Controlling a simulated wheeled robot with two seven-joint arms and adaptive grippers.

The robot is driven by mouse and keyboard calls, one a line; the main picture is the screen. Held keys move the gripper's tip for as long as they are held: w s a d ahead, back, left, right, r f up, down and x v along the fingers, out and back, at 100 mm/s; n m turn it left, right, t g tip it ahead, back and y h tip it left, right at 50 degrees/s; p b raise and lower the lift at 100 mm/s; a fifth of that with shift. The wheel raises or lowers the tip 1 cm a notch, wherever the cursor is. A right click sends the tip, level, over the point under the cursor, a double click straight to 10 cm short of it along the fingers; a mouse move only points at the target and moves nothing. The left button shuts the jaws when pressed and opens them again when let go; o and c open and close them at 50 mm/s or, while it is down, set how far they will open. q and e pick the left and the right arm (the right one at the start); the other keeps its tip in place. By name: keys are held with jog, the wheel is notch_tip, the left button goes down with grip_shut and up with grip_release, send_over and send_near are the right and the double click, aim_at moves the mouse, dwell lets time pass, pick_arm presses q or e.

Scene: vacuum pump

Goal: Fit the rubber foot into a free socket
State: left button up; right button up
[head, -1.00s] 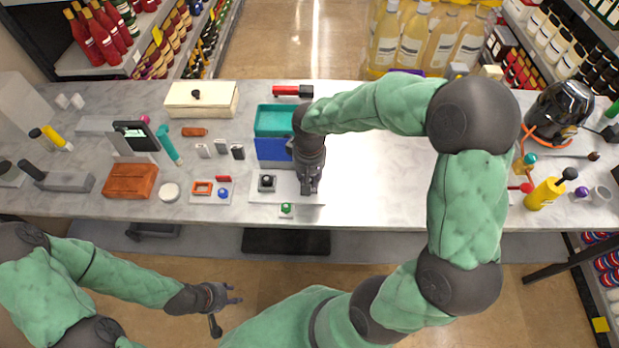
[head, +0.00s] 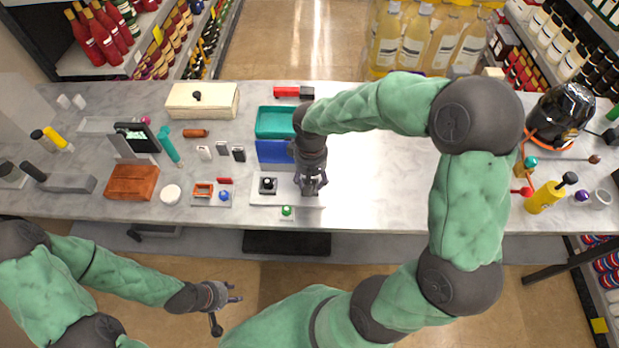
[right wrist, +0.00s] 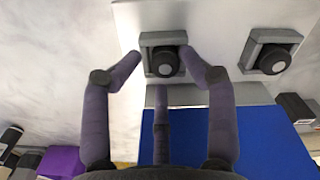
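A white plate (head: 288,188) on the counter carries two grey square sockets, seen close in the right wrist view. One socket (right wrist: 247,58) holds a black round rubber foot with a pale centre (right wrist: 272,60). The other socket (right wrist: 165,38) has a similar rubber foot (right wrist: 166,65) in or over it; its seating depth cannot be told. My right gripper (head: 311,190) is low over that foot. Its fingers (right wrist: 165,62) stand spread on both sides, apparently clear of the foot. My left gripper (head: 238,294) is open and empty in front of the counter.
Teal (head: 276,122) and blue (head: 273,152) bins stand just behind the plate. A green knob (head: 287,211) sits at the counter's front edge. Small parts lie to the left. The counter right of my right gripper is largely clear.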

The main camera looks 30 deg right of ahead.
pick_arm(q)
notch_tip(320, 180, up, 3)
jog(key=shift+p, duration=1.25)
pick_arm(e)
notch_tip(320, 180, up, 11)
jog(key=shift+w, duration=0.2)
pick_arm(q)
jog(key=shift+s, duration=0.1)
